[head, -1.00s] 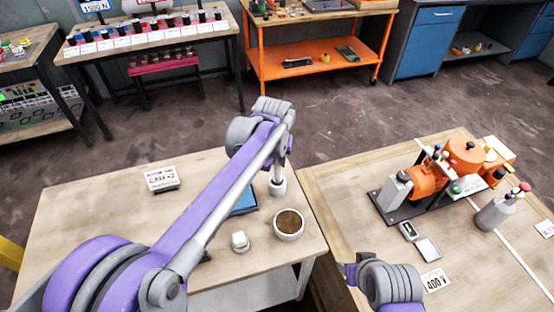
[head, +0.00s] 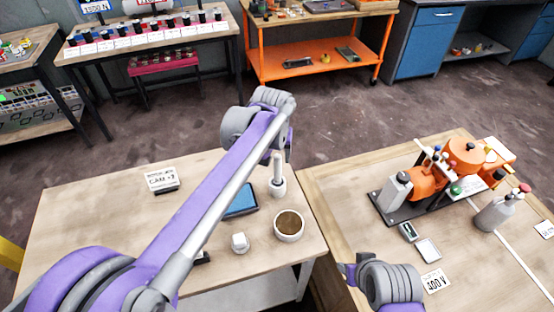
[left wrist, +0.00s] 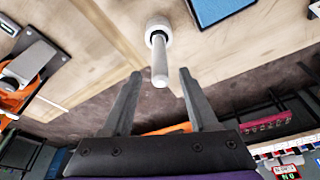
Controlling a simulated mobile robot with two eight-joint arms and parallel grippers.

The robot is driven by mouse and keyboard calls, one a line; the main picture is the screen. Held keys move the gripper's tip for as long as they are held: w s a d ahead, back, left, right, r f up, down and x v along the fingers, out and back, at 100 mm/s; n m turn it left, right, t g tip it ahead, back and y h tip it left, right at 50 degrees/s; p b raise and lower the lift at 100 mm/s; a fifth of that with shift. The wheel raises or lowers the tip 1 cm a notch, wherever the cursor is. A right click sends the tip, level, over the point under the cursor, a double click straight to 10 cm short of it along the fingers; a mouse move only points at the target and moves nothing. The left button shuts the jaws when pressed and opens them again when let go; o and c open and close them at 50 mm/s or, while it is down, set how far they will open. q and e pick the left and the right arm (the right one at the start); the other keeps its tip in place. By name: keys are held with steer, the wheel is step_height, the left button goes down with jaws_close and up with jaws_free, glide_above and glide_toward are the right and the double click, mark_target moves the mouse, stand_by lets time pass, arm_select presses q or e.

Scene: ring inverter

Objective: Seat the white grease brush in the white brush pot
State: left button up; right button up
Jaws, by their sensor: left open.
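The white brush pot (head: 277,188) stands on the left wooden table. The pale grease brush (head: 277,165) stands about upright in it, its handle sticking up; its lower end is hidden inside, so its depth cannot be told. In the left wrist view the pot (left wrist: 158,27) and the brush (left wrist: 160,68) show beyond my left gripper (left wrist: 160,78). Its two fingers are apart and empty, with a visible gap on both sides of the brush. In the head view the arm hides the left fingers. My right gripper (head: 349,272) is partly seen above the right table; its jaws are unclear.
Near the pot are a white-rimmed cup with brown contents (head: 289,224), a small white object (head: 239,242), a blue tablet (head: 240,201) and a label block (head: 161,179). An orange machine (head: 432,180) and grey bottle (head: 497,212) stand on the right table.

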arm_select(q)
steer(key=v, duration=0.8)
steer(key=shift+r, duration=0.3)
steer(key=s+a+f, duration=0.5)
steer(key=s, duration=0.3)
steer(key=s+a+f+n+t, duration=0.1)
steer(key=s+a+f, duration=0.4)
steer(key=s, duration=0.4)
steer(key=s+a+f+t, duration=0.1)
steer(key=s+a+f, duration=0.4)
steer(key=s+a, duration=0.2)
steer(key=shift+s+f+n, duration=0.3)
steer(key=shift+s+n, duration=0.1)
steer(key=shift+s, duration=0.3)
steer(key=shift+c, duration=0.7)
